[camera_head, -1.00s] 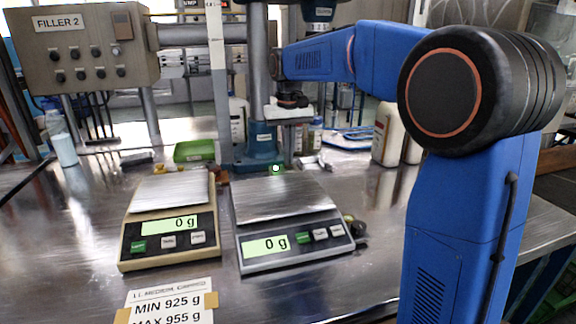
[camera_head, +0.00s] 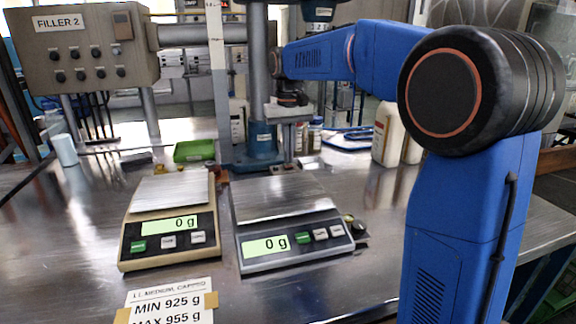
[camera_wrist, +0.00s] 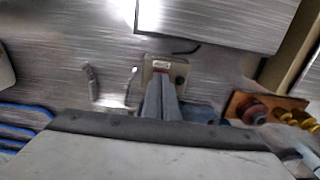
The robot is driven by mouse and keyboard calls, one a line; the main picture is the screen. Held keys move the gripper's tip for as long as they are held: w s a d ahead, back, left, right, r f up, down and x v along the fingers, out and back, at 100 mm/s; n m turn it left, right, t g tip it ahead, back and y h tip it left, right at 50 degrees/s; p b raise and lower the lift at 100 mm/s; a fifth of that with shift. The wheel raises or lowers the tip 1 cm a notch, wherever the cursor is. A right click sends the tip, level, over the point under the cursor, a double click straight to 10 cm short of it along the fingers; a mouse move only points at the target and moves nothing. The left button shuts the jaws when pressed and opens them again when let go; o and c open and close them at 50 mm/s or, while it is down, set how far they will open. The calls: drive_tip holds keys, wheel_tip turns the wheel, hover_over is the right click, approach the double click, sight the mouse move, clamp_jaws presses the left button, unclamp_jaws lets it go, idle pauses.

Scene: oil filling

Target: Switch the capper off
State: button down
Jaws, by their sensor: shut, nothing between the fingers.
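The capper stands at the back centre in the head view, with a grey column and a blue base (camera_head: 262,140). In the wrist view a small beige switch box (camera_wrist: 180,66) with a red label and a dark round button lies right at my fingertips. My gripper (camera_wrist: 160,80) is shut and empty, its fingers over the near part of the box. I cannot tell whether the tips touch it. In the head view my gripper (camera_head: 289,150) points down in front of the capper base. No green light shows in front of the base now.
Two scales reading 0 g, a beige one (camera_head: 168,245) and a grey one (camera_head: 292,243), stand in front of the capper. A green tray (camera_head: 194,150) is to the left, and white bottles (camera_head: 386,135) to the right. An orange-brown block with yellow parts (camera_wrist: 262,109) lies right of my fingers.

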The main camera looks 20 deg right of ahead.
sight(289, 166)
drive_tip(key=shift+r, duration=2.9)
